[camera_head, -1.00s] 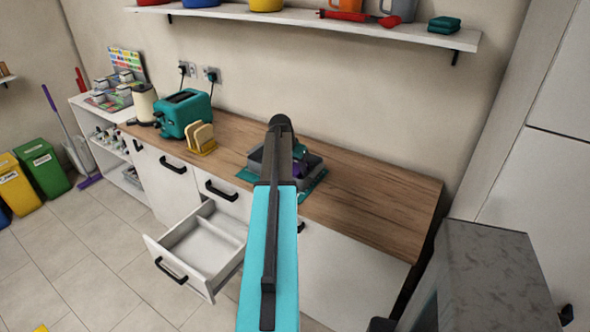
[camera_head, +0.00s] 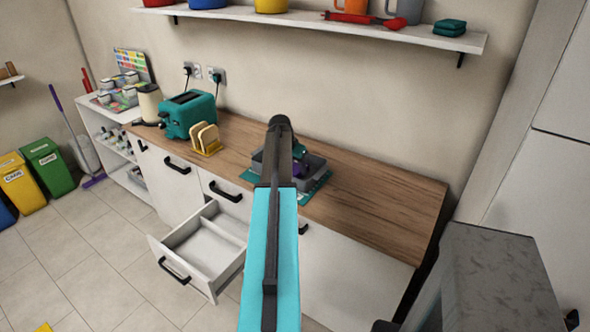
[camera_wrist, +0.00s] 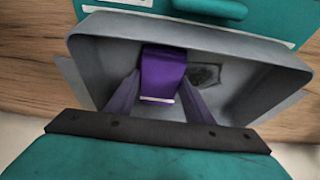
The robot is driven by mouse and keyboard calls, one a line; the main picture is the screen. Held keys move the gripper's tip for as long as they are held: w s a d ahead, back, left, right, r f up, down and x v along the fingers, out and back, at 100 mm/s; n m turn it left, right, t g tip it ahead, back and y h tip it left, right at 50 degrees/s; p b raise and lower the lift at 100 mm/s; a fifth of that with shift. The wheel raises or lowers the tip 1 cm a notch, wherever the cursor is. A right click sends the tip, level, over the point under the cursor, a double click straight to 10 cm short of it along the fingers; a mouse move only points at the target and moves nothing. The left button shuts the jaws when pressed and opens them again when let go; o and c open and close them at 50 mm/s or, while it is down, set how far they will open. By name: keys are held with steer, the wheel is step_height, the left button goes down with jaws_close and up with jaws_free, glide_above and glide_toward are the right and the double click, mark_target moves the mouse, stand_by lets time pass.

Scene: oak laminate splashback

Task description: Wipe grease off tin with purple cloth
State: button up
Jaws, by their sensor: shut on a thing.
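The grey tin (camera_head: 317,173) sits on a teal mat (camera_head: 313,192) on the worktop, partly hidden behind my arm. In the wrist view the tin (camera_wrist: 265,65) opens towards me, with a dark grease patch (camera_wrist: 206,75) on its inner floor. The purple cloth (camera_wrist: 162,68) is folded between the fingers of my gripper (camera_wrist: 160,88), which is shut on it. The cloth is inside the tin, just left of the patch. Whether it presses on the floor I cannot tell. In the head view my arm mostly covers the cloth.
A teal toaster (camera_head: 188,115) and a rack of toast (camera_head: 205,139) stand left of the tin. An open drawer (camera_head: 203,247) juts out below the worktop. The worktop (camera_head: 385,197) right of the tin is clear. A shelf (camera_head: 400,36) with mugs hangs above.

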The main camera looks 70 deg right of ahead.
steer(key=shift+w+d, duration=0.25)
steer(key=shift+w, duration=0.65)
steer(key=shift+w, duration=0.15)
steer(key=shift+w+d, duration=0.2)
steer(key=shift+w, duration=0.6)
steer(key=shift+w+d, duration=0.3)
steer(key=shift+w, duration=0.65)
steer(key=shift+w+d, duration=0.2)
steer(key=shift+w, duration=0.75)
steer(key=shift+w, duration=0.1)
